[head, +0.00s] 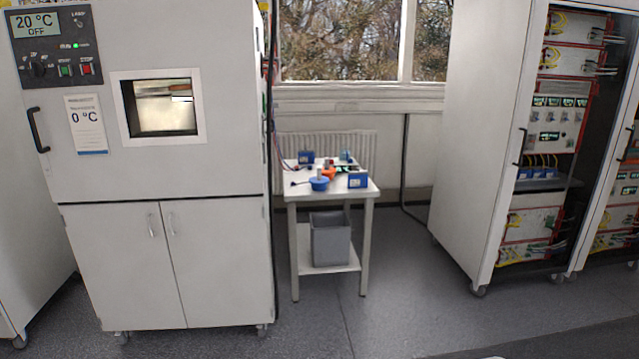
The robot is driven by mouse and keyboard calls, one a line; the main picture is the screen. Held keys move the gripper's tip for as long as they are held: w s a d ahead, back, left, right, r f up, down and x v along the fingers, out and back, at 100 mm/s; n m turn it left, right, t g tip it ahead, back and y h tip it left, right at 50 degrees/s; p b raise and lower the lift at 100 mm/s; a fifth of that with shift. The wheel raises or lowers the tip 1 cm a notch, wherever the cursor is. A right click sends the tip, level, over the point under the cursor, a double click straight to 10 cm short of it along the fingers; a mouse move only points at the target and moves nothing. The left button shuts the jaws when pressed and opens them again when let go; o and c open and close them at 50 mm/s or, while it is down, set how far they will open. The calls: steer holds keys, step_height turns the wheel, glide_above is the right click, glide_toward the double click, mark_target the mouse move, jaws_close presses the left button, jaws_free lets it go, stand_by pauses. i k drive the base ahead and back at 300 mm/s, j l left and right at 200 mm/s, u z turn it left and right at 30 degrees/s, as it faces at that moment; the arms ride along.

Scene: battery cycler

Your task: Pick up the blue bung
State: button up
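A small white table (345,192) stands in the middle of the head view, below the window. On its front part is a small round blue object (319,184) that looks like the blue bung. It seems to rest upright on the tabletop, and a dark thin item lies at its left. An orange object (328,174) is just behind it. A blue box (357,181) is to its right and another blue box (306,158) is further back. My gripper is not in view.
A grey bin (331,239) is on the table's lower shelf. A tall white test chamber (165,250) stands close on the left. An open equipment rack (470,130) stands on the right. The grey floor (400,300) in front of the table is clear. A radiator (360,146) is behind.

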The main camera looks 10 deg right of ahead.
mark_target(318, 182)
steer(key=i+l+z, duration=0.25)
steer(key=i+z, duration=0.15)
steer(key=i, duration=0.45)
steer(key=i+z, duration=0.35)
steer(key=i, duration=0.5)
steer(key=i+z, duration=0.25)
steer(key=i, duration=1.3)
steer(key=i+u, duration=0.35)
steer(key=i+l+u, duration=0.2)
steer(key=i+u, duration=0.15)
steer(key=i+l+u, duration=0.5)
steer(key=u, duration=0.25)
steer(key=i+l+u, duration=0.2)
steer(key=u, duration=0.2)
steer(key=i+l+u, duration=0.15)
steer(key=u, duration=0.25)
steer(key=i+l+u, duration=0.1)
steer(key=l+u, duration=0.35)
steer(key=i+l+u, duration=0.15)
steer(key=l+u, duration=0.3)
steer(key=i+l+u, duration=0.15)
steer(key=l+u, duration=0.15)
steer(key=u, duration=0.15)
steer(key=j+z, duration=0.4)
steer(key=j, duration=0.25)
steer(key=j+z, duration=0.4)
steer(key=j, duration=0.25)
